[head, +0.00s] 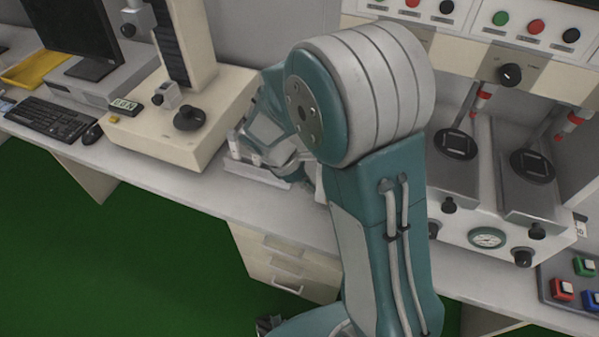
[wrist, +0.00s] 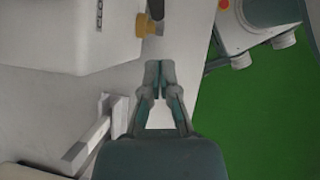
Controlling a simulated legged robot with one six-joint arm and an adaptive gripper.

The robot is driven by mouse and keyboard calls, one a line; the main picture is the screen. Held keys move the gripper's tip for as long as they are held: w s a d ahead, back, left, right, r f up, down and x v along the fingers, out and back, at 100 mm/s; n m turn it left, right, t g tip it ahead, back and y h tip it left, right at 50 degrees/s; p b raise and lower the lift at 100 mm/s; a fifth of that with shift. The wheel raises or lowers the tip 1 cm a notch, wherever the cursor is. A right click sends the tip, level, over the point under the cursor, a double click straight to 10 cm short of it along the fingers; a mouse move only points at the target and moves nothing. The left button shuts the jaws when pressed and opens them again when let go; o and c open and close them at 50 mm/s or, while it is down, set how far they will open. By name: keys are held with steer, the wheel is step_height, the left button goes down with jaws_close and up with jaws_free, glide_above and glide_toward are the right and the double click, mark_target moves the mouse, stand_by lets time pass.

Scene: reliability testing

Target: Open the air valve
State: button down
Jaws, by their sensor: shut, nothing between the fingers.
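In the wrist view, a small brass-yellow fitting (wrist: 148,24) with a dark part beside it projects from a pale machine housing. It looks like the air valve, but its handle position is unclear. My gripper (wrist: 159,66) is shut and empty, with its fingertips below the fitting in the picture and apart from it. In the head view my arm covers the middle of the bench, and I cannot make out the valve there. My gripper's fingers are not clearly visible in that view.
The pale housing (wrist: 70,32) stands left of my gripper, with a white bracket (wrist: 95,137) below it. Green floor lies in front.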

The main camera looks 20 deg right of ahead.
steer(key=shift+s+d+f, duration=0.2)
steer(key=shift+s+d, duration=0.1)
steer(key=shift+d, duration=0.35)
steer(key=shift+s+d+f, duration=0.15)
steer(key=shift+s+d, duration=0.1)
steer(key=shift+d, duration=0.45)
steer(key=shift+s+d+f, duration=0.2)
steer(key=shift+s+d, duration=0.1)
steer(key=shift+d, duration=0.35)
steer(key=shift+a, duration=0.1)
steer(key=shift+s+d, duration=0.65)
steer(key=shift+d, duration=0.3)
